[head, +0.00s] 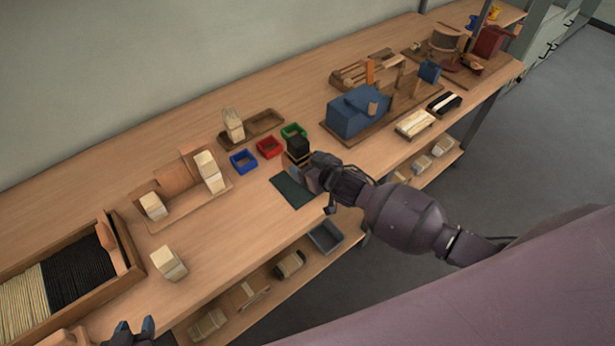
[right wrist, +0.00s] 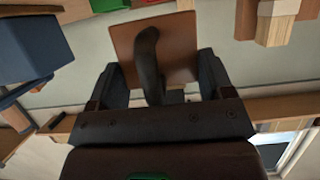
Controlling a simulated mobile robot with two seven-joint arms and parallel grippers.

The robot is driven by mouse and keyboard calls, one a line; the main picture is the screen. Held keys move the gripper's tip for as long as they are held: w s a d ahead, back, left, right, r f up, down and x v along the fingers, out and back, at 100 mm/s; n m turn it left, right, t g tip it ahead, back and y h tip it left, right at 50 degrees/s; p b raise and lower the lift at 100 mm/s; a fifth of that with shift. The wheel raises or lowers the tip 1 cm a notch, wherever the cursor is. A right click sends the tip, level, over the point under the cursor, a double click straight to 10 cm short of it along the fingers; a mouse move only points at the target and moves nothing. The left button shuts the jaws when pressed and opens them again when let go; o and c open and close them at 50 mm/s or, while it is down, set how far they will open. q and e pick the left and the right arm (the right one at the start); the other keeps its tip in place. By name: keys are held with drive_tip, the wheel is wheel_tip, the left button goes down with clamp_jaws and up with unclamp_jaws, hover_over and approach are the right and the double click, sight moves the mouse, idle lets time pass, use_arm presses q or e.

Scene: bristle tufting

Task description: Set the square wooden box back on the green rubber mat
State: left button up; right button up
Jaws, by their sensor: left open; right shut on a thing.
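The square wooden box (head: 298,157), brown with a black top, is at the far end of the green rubber mat (head: 291,191). My right gripper (head: 311,177) is shut on it; in the right wrist view the box's brown square face (right wrist: 178,62) shows between the fingers, with a dark curved piece in front that I cannot identify. I cannot tell whether the box is lifted or touching the surface. The visible part of the mat is bare; the gripper hides its right edge. My left gripper (head: 135,328) is open and empty at the bottom edge of the head view.
Blue (head: 243,161), red (head: 269,147) and green (head: 293,131) trays stand just beyond the mat. A blue block machine (head: 357,112) is to the right. Wooden fixtures with pale blocks (head: 208,171) are to the left. A lower shelf (head: 270,290) runs below the bench edge.

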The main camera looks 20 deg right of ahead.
drive_tip(key=shift+f, duration=2.45)
drive_tip(key=shift+f, duration=0.25)
drive_tip(key=o, duration=1)
drive_tip(key=shift+b, duration=0.45)
drive_tip(key=s+d+m+h, duration=0.1)
drive_tip(key=s+d, duration=0.4)
drive_tip(key=s, duration=0.8)
drive_tip(key=s+d+r+m+g+h, duration=0.1)
drive_tip(key=s+d, duration=0.4)
drive_tip(key=s, duration=0.8)
drive_tip(key=m+h, duration=0.1)
drive_tip(key=h, duration=0.1)
drive_tip(key=shift+s+h, duration=0.15)
drive_tip(key=shift+h, duration=0.25)
